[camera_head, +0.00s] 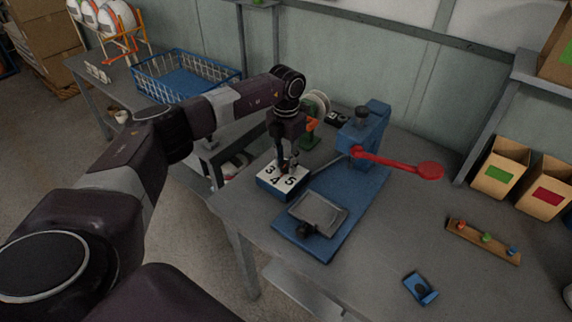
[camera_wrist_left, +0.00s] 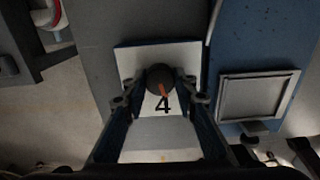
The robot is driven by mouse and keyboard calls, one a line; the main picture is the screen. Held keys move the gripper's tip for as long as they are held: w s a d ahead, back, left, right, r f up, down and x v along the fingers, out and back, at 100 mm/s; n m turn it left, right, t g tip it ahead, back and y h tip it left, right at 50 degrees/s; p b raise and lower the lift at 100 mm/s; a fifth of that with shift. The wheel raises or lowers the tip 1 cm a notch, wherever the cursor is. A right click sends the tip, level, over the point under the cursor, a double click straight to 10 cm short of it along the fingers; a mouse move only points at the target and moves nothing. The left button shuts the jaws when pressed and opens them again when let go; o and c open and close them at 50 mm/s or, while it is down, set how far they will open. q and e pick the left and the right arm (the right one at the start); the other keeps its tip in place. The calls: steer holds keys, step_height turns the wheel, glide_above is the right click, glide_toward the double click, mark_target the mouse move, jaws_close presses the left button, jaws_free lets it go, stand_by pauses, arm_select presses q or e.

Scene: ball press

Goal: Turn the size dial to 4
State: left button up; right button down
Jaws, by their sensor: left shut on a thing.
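The size dial is a blue box with a white top plate (camera_head: 270,184) marked 3, 4 and 5, on the bench left of the press. In the left wrist view its round dark knob (camera_wrist_left: 160,76) carries an orange pointer (camera_wrist_left: 162,91), which points at the 4 (camera_wrist_left: 162,106). My left gripper (camera_head: 287,166) comes down from above and is shut on the knob, with a finger on each side of it (camera_wrist_left: 160,92). The 3 and 5 are hidden in the wrist view.
The blue press (camera_head: 362,135) with a red lever (camera_head: 400,165) stands right of the dial, its square plate (camera_head: 318,212) in front. A wooden strip with coloured pegs (camera_head: 483,241) and a small blue piece (camera_head: 420,289) lie right. A blue basket (camera_head: 186,77) sits back left.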

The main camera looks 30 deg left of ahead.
mark_target(286, 164)
arm_select(q)
steer(key=shift+m+b, duration=0.35)
steer(key=shift+m, duration=0.85)
steer(key=shift+r, duration=0.1)
steer(key=o, duration=1.2)
steer(key=shift+c, duration=0.2)
step_height(286, 164, up, 12)
steer(key=shift+s, duration=0.1)
